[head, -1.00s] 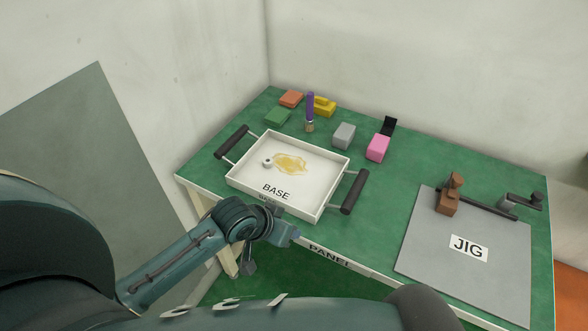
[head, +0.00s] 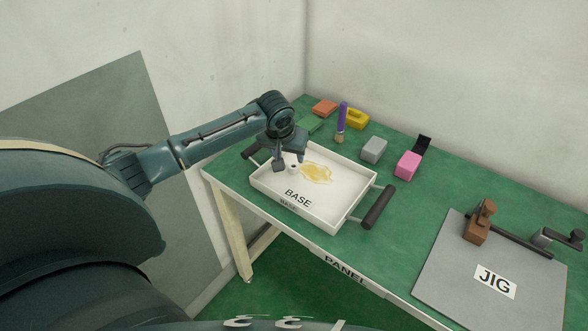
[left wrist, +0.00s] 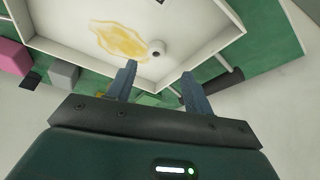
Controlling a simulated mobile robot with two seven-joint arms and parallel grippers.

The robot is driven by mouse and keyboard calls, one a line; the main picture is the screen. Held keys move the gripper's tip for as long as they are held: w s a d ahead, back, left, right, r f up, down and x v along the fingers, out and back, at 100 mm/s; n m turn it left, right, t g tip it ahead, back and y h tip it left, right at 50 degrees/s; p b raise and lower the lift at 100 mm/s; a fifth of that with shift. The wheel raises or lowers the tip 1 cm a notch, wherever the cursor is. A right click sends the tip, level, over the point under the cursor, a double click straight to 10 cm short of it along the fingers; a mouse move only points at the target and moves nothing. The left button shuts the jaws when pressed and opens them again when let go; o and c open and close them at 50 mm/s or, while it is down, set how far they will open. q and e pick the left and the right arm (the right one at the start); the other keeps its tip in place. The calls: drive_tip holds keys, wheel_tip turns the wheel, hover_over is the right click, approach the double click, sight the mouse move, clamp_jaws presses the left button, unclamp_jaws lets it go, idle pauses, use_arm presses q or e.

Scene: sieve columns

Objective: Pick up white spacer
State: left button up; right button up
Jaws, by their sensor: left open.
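The white spacer (head: 294,168) is a small white ring with a dark hole. It lies in the white BASE tray (head: 332,216), beside a yellow stain (head: 317,173). My left gripper (head: 287,163) hangs over the tray's left part, close to the spacer, and partly covers it in the head view. In the left wrist view the left gripper (left wrist: 159,72) has its two fingers apart with nothing between them. The spacer (left wrist: 157,48) shows just beyond the fingertips, roughly centred between them. My right gripper is not in view.
The tray has dark side handles, the right one (head: 377,207) clear. Behind it stand a purple-handled brush (head: 342,118), a grey block (head: 373,150), a pink block (head: 407,165) and other coloured blocks. The grey JIG plate (head: 455,262) with a brown clamp (head: 477,225) is at right.

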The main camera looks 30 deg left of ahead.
sight(293, 167)
use_arm(q)
drive_tip(key=shift+d+x, duration=0.2)
drive_tip(key=shift+x, duration=3.35)
drive_tip(key=shift+w, duration=0.1)
drive_tip(key=shift+c, duration=0.2)
drive_tip(key=c, duration=1)
